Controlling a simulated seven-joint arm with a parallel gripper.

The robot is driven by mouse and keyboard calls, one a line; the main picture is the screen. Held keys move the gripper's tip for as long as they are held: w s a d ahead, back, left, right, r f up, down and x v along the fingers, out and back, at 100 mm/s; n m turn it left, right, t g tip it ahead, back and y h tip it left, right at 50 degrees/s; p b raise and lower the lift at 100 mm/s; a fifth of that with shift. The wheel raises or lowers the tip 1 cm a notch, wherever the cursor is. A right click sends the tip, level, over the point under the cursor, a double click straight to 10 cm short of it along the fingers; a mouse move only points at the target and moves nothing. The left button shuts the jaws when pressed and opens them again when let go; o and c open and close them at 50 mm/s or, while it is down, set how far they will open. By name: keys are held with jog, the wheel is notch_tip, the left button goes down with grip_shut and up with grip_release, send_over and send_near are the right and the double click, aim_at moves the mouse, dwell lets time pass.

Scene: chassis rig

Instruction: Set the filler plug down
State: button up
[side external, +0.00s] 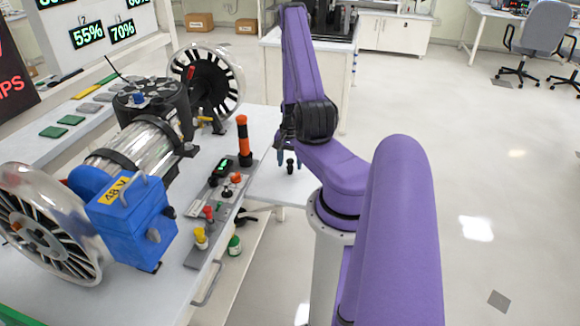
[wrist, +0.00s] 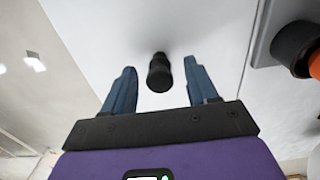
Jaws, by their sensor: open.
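The filler plug looks to be the small black knobbed piece (side external: 290,165) standing upright on the white tabletop, beside the rig table. In the wrist view, the black plug (wrist: 160,73) stands on the white surface between my two blue fingers, with a clear gap on each side. My gripper (wrist: 163,85) is open and holds nothing. In the side view, my gripper (side external: 290,158) is at the plug, small and partly hidden by my arm.
An orange and black cylinder (side external: 243,140) stands on the rig table's edge, left of my gripper; it also shows at right in the wrist view (wrist: 297,48). A grey panel (side external: 212,222) holds red and yellow knobs. The chassis with blue box (side external: 130,222) is further left.

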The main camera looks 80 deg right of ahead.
jog(key=shift+f, duration=0.7)
grip_shut()
jog(key=shift+r, duration=0.15)
